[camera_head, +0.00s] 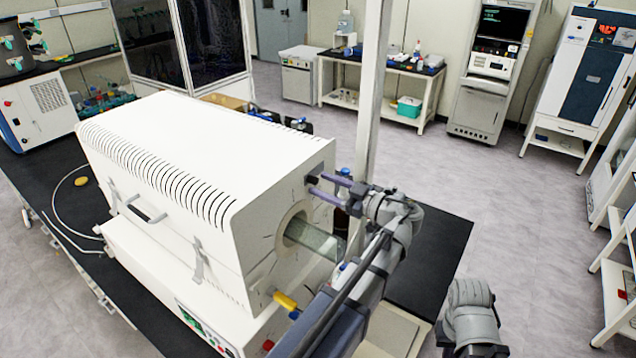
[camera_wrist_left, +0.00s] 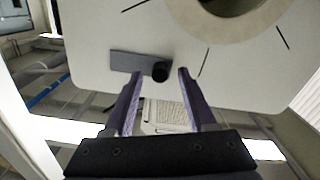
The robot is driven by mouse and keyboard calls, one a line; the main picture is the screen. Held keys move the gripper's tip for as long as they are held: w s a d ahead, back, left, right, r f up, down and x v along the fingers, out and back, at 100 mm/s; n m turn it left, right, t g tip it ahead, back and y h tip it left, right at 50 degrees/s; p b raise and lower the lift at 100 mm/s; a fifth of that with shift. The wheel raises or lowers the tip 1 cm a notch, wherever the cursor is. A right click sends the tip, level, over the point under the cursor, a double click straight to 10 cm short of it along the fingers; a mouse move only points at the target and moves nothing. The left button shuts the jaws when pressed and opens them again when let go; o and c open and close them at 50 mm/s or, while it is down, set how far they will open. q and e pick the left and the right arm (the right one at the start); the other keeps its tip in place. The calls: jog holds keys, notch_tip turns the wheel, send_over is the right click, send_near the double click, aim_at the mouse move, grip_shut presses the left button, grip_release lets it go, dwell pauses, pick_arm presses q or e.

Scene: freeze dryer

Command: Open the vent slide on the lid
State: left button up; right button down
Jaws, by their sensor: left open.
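The white lid (camera_head: 190,150) of the large bench unit is down, with rows of dark slots along its top edge. In the left wrist view, the vent slide (camera_wrist_left: 128,62) is a flat grey plate with a black knob (camera_wrist_left: 160,72) on the white end face. My left gripper (camera_head: 312,186) is at that end face, above the round tube port. It is open, its purple fingers (camera_wrist_left: 158,76) on either side of the knob with a gap to each. In the head view the fingers partly hide the slide. Only grey links of my right arm show at the bottom right.
A glass tube (camera_head: 316,240) sticks out of the round port (camera_head: 285,232) just below my left gripper. A yellow-ended part (camera_head: 285,300) juts out lower down. A pale post (camera_head: 372,90) rises behind my left arm. A brown bottle (camera_head: 342,187) stands close behind the fingers.

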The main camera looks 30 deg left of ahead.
pick_arm(q)
jog(key=shift+w+a, duration=0.1)
jog(key=shift+a, duration=0.95)
grip_shut()
jog(key=shift+d, duration=0.1)
dwell(0.6)
